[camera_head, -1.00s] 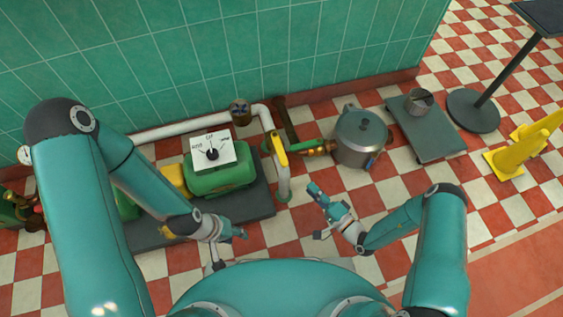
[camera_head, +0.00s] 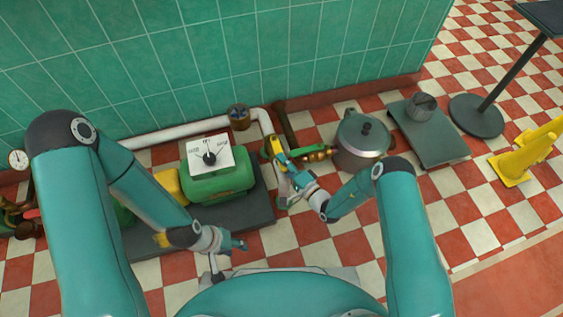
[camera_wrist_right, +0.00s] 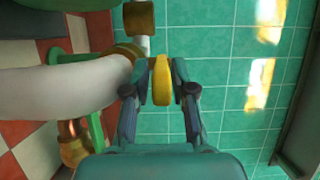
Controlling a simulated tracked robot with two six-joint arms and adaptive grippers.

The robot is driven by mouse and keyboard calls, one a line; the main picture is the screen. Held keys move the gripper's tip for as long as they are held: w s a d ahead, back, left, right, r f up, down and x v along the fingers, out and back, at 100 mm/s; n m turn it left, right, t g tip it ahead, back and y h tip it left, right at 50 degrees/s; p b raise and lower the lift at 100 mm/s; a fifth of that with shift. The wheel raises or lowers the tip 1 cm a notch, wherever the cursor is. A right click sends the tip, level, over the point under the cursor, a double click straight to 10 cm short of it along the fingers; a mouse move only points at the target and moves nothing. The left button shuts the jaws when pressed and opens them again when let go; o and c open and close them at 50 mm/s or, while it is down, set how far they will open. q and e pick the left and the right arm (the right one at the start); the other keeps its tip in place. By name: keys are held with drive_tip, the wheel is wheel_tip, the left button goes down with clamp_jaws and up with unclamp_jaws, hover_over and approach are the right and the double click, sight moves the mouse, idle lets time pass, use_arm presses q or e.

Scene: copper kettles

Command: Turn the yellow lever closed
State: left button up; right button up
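The yellow lever (camera_head: 275,148) sits on the pipework at the right end of the green machine, below the white pipe's bend. In the right wrist view the lever (camera_wrist_right: 162,82) stands upright between the two fingers. My right gripper (camera_head: 286,166) is at the lever, with one finger on each side of it. The fingers (camera_wrist_right: 162,88) look very close to the lever, but I cannot tell whether they press on it. My left gripper (camera_head: 242,245) hangs low in front of the dark plinth, away from the lever; its finger opening is not clear.
A green machine (camera_head: 222,182) with a white dial (camera_head: 208,153) stands on a dark plinth (camera_head: 245,213). A metal kettle (camera_head: 361,140) stands right of the lever. A white pipe (camera_head: 178,132) runs along the tiled wall.

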drive_tip(key=shift+w+a, duration=0.25)
drive_tip(key=shift+w, duration=0.1)
drive_tip(key=shift+c, duration=0.2)
clamp_jaws()
drive_tip(key=shift+d, duration=0.1)
